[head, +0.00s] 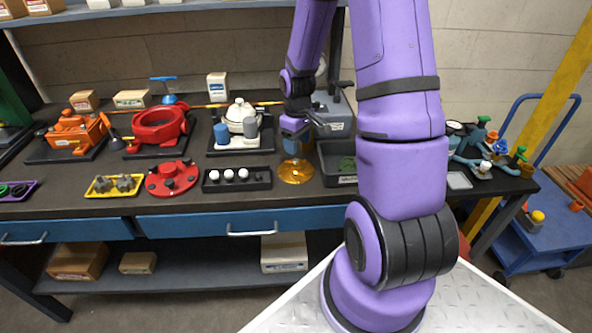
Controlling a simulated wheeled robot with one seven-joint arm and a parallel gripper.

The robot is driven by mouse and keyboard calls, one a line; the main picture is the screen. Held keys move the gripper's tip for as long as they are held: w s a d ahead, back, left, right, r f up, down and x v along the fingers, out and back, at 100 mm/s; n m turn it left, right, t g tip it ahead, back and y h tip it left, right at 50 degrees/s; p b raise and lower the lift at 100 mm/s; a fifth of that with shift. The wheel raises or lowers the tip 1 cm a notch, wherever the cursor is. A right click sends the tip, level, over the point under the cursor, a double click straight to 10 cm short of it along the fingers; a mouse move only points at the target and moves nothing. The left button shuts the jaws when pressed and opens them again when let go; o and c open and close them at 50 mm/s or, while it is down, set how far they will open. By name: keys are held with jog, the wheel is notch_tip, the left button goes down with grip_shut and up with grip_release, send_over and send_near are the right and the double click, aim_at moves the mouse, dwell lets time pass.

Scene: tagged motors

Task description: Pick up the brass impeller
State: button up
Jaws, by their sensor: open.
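A round, shiny golden piece (296,173), which looks like the brass impeller, lies near the front of the workbench, just right of a black tray of white balls. My gripper (297,150) hangs down right above and behind it, with the purple arm reaching in from the right. The gripper is open. Its fingertips are small and partly hidden, and I cannot tell whether they touch the golden piece.
To the left stand the black ball tray (238,186), a red flange (171,179) and a yellow tray (112,193). Behind are a red casing (158,128) and a white pump body (241,114). A grey bin (340,179) stands close on the right.

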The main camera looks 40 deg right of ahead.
aim_at(296, 160)
jog(key=shift+w+a+f, duration=0.1)
jog(key=shift+a+f, duration=0.05)
jog(key=shift+f, duration=1.6)
jog(key=shift+a+f, duration=0.1)
jog(key=shift+f, duration=1.65)
grip_shut()
